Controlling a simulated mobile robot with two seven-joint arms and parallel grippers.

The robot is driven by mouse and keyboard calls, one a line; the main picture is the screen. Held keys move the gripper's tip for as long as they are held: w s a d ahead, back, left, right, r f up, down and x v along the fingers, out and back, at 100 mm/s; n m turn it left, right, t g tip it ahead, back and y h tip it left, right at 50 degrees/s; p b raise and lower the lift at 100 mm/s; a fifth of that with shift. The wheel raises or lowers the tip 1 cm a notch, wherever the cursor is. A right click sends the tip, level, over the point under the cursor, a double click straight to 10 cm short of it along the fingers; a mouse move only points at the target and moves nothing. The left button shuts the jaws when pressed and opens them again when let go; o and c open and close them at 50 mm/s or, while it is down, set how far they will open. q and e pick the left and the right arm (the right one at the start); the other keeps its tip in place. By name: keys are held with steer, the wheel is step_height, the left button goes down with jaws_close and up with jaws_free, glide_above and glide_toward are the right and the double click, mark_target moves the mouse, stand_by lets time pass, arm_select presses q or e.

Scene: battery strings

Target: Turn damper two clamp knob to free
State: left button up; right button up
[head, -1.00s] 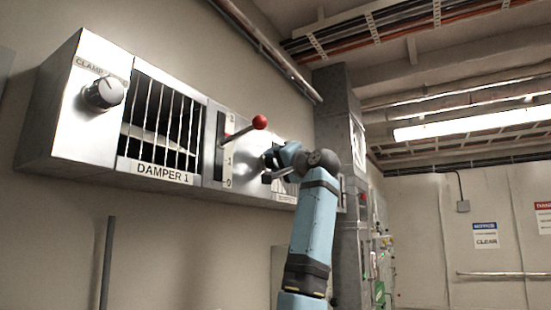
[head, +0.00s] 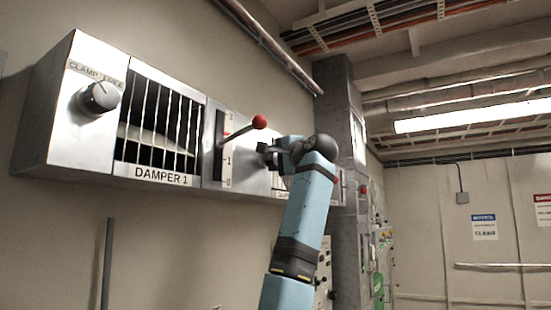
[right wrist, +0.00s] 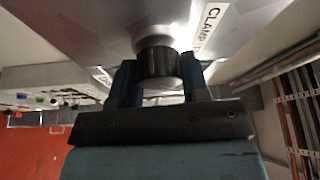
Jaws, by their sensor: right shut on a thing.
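In the right wrist view, a dark ribbed clamp knob (right wrist: 158,65) sticks out from a grey metal panel, with a partly visible "CLAMP" label (right wrist: 209,25) beside it. My right gripper (right wrist: 158,88) has one blue finger on each side of the knob and is shut on it. In the head view my right gripper (head: 268,153) is at the panel just right of the red-ball lever, and it hides this knob. The knob's pointer direction cannot be seen. My left gripper is not in view.
The damper 1 clamp knob (head: 99,97), its barred grille (head: 158,120) and a lever with a red ball (head: 259,122) are on the same wall housing, left of my right gripper. A grey column (head: 343,220) stands close to the right of my arm.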

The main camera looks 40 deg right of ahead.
stand_by(0.3)
steer(key=o, duration=0.9)
steer(key=s+a+b, duration=0.1)
steer(key=s+b, duration=0.2)
steer(key=s, duration=1)
steer(key=shift+s+a+f, duration=0.2)
steer(key=shift+s+f, duration=0.2)
steer(key=shift+f, duration=0.05)
